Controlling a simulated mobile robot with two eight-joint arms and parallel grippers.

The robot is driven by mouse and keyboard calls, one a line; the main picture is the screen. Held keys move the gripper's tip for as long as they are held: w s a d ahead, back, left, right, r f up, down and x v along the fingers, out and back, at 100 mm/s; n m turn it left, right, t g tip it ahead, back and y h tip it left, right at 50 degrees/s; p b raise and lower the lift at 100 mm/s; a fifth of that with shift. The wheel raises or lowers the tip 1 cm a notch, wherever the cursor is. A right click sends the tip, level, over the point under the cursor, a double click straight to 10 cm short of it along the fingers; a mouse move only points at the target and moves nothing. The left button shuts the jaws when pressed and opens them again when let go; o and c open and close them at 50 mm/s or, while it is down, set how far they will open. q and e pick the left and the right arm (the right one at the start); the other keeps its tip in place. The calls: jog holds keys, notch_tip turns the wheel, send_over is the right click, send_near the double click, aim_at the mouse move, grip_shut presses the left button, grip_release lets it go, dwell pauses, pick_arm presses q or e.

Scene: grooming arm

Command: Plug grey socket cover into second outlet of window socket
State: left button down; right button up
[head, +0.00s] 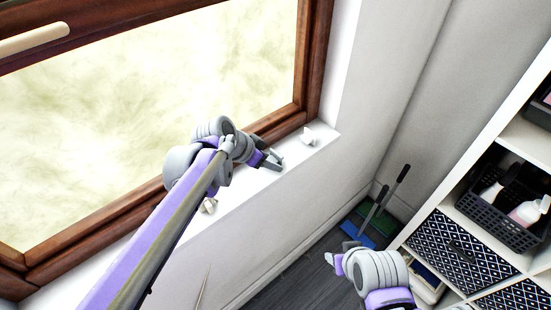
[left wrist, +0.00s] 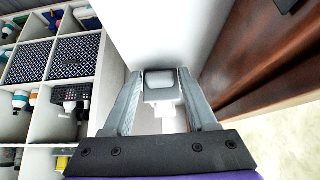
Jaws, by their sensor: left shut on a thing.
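My left gripper (head: 272,160) is low over the white window sill, its fingers pointing right. In the left wrist view its two fingers (left wrist: 160,100) are closed on a small grey block, which looks like the grey socket cover (left wrist: 161,78). A white part shows just below it; I cannot tell whether it belongs to the cover. A small white piece (head: 308,137), perhaps the window socket, sits on the sill right of the gripper, apart from it in the head view. Its outlets are too small to make out. My right gripper (head: 338,252) is open and empty above the floor.
Another small pale piece (head: 208,206) lies on the sill, partly behind my left arm. The wooden window frame (head: 300,60) borders the sill. A white shelf unit (head: 437,217) with baskets stands right. A dustpan and brush (head: 371,213) stand in the corner.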

pick_arm(q)
jog(key=shift+r, duration=0.1)
dwell(0.4)
jog(key=shift+r+p, duration=1.85)
jog(key=shift+r, duration=1.1)
pick_arm(e)
jog(key=shift+w+r, duration=0.3)
jog(key=shift+r, duration=0.55)
jog(key=shift+w+r, duration=0.35)
jog(key=shift+r, duration=0.45)
jog(key=shift+w+r, duration=0.3)
jog(key=shift+r, duration=0.55)
pick_arm(q)
jog(key=shift+s+f, duration=0.1)
pick_arm(e)
jog(key=shift+s, duration=0.15)
